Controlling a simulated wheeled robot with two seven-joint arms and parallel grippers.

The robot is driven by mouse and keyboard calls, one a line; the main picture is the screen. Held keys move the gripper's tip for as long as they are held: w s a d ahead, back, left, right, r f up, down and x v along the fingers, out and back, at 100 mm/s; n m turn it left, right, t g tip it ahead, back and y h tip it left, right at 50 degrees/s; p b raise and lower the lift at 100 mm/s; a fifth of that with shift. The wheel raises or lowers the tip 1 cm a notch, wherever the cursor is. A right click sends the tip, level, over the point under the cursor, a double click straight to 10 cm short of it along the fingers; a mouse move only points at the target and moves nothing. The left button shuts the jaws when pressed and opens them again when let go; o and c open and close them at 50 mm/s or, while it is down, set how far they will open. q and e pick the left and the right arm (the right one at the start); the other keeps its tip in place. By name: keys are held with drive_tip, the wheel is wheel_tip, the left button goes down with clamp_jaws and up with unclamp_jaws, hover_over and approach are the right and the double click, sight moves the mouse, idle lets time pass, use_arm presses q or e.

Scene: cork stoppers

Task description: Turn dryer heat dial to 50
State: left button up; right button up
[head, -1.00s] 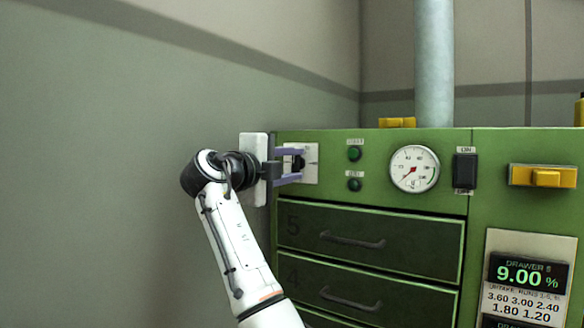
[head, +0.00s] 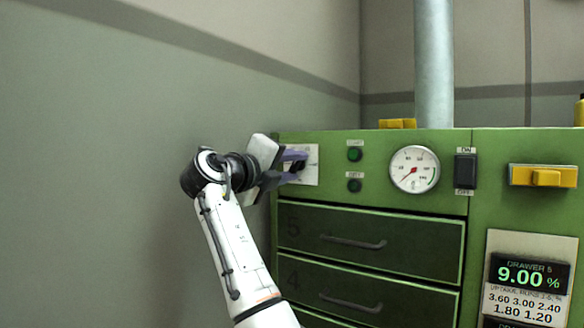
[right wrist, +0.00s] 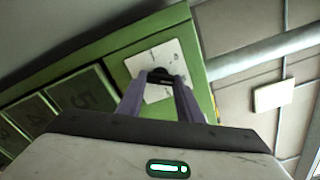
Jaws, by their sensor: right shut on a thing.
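The heat dial is a dark knob (right wrist: 160,76) on a white plate (head: 311,166) at the upper left of the green dryer (head: 400,200). My right gripper (head: 294,166) reaches it from the left, with its purple fingers around the knob. In the right wrist view the fingers (right wrist: 161,84) are shut on the knob, and the plate's (right wrist: 142,63) marks are too small to read. The gripper is tilted. In the head view the fingers partly hide the knob. My left gripper is not in view.
Right of the dial are two green buttons (head: 354,154), a round gauge (head: 414,170) and a black switch (head: 465,168). Drawers (head: 368,240) with handles lie below. A yellow handle (head: 543,176) and a 9.00 % display (head: 527,274) are farther right. A wall stands at left.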

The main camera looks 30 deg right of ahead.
drive_tip(key=shift+f, duration=0.1)
drive_tip(key=o, duration=1.1)
drive_tip(key=v, duration=1)
drive_tip(key=shift+s+a+b, duration=0.1)
drive_tip(key=shift+a+b, duration=0.05)
drive_tip(key=shift+b, duration=0.2)
